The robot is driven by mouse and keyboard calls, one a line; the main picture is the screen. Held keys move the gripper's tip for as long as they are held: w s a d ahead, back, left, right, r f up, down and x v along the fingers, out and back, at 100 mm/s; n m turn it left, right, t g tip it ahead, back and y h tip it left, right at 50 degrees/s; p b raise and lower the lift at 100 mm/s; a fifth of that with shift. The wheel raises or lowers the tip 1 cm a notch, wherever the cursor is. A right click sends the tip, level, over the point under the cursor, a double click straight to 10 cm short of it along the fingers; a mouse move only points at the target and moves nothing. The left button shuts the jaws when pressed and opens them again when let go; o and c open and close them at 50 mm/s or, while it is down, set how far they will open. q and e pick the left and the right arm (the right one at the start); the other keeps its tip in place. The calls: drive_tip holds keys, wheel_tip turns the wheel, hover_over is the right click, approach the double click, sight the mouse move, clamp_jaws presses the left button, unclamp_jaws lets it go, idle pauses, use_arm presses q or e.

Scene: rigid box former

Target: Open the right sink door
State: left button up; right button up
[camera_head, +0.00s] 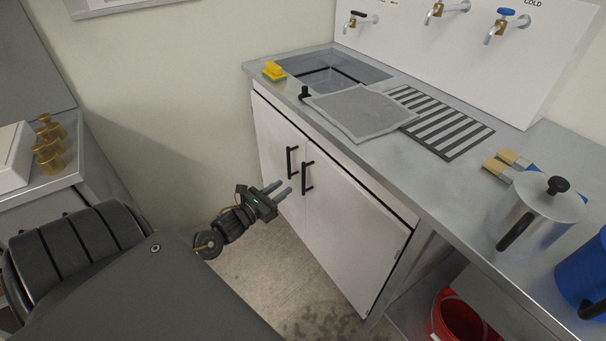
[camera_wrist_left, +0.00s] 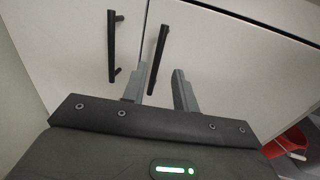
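The right sink door (camera_head: 350,225) is a white panel and looks closed. Its black bar handle (camera_head: 308,178) is near its left edge. The left sink door (camera_head: 275,145) also looks closed, with its own black handle (camera_head: 291,162). My left gripper (camera_head: 284,187) is in front of the doors, just left of and below the handles. In the left wrist view its two fingers (camera_wrist_left: 160,72) are apart, with the right door's handle (camera_wrist_left: 160,50) seen between and beyond them. The left door's handle (camera_wrist_left: 112,45) is to the left there. Contact with either handle cannot be told. My right gripper is not in view.
The metal counter (camera_head: 400,165) above the doors holds a sink (camera_head: 335,68), a grey cloth (camera_head: 360,112), a yellow sponge (camera_head: 274,72) and a steel pot (camera_head: 540,210). A red bucket (camera_head: 465,318) sits right of the cabinet. The floor (camera_head: 285,270) before the doors is clear.

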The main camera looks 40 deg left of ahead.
use_arm(q)
hover_over(304, 190)
drive_tip(key=shift+w+a, duration=0.25)
idle(0.4)
clamp_jaws()
drive_tip(key=shift+a, duration=0.1)
